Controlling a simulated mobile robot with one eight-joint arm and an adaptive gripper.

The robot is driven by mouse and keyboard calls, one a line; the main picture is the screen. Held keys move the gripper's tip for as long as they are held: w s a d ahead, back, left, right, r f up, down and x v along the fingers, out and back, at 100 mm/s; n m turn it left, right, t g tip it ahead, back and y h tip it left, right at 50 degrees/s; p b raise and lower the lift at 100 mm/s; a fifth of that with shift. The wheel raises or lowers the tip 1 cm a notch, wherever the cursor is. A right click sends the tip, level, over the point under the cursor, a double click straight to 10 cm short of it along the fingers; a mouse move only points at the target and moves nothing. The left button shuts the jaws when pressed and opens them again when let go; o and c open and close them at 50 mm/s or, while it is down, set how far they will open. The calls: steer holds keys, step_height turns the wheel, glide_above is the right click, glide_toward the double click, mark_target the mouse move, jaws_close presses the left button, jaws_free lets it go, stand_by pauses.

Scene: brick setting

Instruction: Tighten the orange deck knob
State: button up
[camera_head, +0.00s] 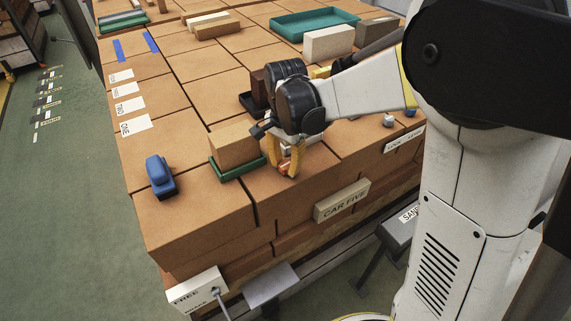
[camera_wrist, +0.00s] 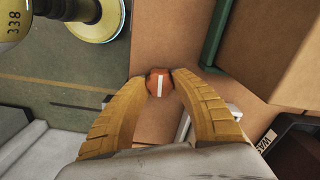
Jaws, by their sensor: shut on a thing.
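The orange deck knob (camera_wrist: 158,84) shows in the wrist view between my fingertips, with a white stripe on its top running almost straight up and down in the picture. My gripper (camera_wrist: 158,82) has its two yellow fingers closed around the knob, one on each side. In the head view my gripper (camera_head: 290,168) reaches down at the front edge of the brick deck, just right of a green tray. A small bit of the orange knob (camera_head: 285,166) shows there between the fingers; the rest is hidden.
A brick block (camera_head: 233,143) sits in the green tray (camera_head: 227,174) close to my gripper's left. A blue object (camera_head: 160,174) stands farther left. A CAR FIVE plate (camera_head: 342,200) is on the deck's front face. A teal tray (camera_head: 284,27) lies at the back.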

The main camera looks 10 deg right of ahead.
mark_target(286, 165)
stand_by(0.4)
steer(key=o, duration=1.2)
step_height(286, 165, up, 12)
steer(key=shift+s, duration=0.1)
steer(key=s+d+f+n+t+b, duration=0.3)
steer(key=s+f+n+b, duration=0.1)
steer(key=s, duration=0.4)
steer(key=s+d+f+n+t+b, duration=0.3)
steer(key=s+f+n+t+b, duration=0.1)
steer(key=s+f+n, duration=0.2)
steer(key=shift+s+b, duration=0.3)
steer(key=shift+s, duration=0.55)
